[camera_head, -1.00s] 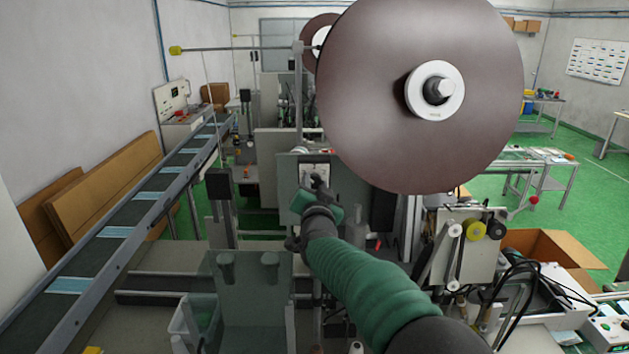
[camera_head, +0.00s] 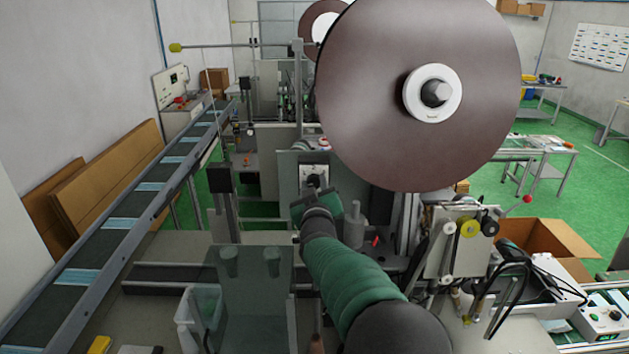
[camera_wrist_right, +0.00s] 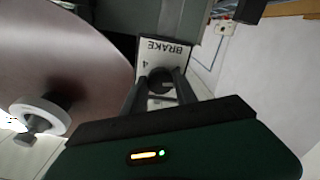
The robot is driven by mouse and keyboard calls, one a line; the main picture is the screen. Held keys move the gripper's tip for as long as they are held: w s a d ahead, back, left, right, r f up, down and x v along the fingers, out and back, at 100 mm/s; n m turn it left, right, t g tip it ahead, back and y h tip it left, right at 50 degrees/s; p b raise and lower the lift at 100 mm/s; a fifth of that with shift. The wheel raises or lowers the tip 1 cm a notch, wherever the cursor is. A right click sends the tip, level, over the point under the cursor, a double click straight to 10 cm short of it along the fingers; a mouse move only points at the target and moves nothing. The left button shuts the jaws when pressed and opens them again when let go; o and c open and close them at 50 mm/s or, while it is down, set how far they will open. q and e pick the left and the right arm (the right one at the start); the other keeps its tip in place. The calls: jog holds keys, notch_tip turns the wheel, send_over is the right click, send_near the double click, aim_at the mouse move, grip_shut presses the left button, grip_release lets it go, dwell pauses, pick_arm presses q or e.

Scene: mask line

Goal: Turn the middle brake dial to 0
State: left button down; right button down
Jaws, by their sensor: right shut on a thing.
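A brake dial with a dark round knob (camera_wrist_right: 160,82) sits on a white plate (camera_wrist_right: 164,52) marked BRAKE, with a 4 visible, in the right wrist view. In the head view the white plate (camera_head: 313,172) is on the grey machine panel in the middle. My right gripper (camera_wrist_right: 160,96) is shut on the knob, one finger on each side. In the head view my right gripper (camera_head: 315,190) covers the lower part of the dial, so its setting is hard to read. Other brake dials cannot be made out. My left gripper is not in view.
A large brown reel (camera_head: 375,110) with a white hub hangs just right of my right arm, and its edge is close to the wrist. A conveyor (camera_head: 125,210) runs along the left. A clear guard (camera_head: 255,300) stands in front.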

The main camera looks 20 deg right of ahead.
jog(key=shift+r+n+p, duration=0.1)
jog(key=shift+n+p, duration=0.8)
jog(key=shift+n, duration=1.2)
jog(key=c, duration=1.2)
grip_release()
jog(key=shift+c, duration=0.2)
jog(key=shift+o, duration=1.2)
jog(key=shift+w, duration=0.15)
jog(key=shift+o, duration=0.2)
jog(key=shift+w+f, duration=0.2)
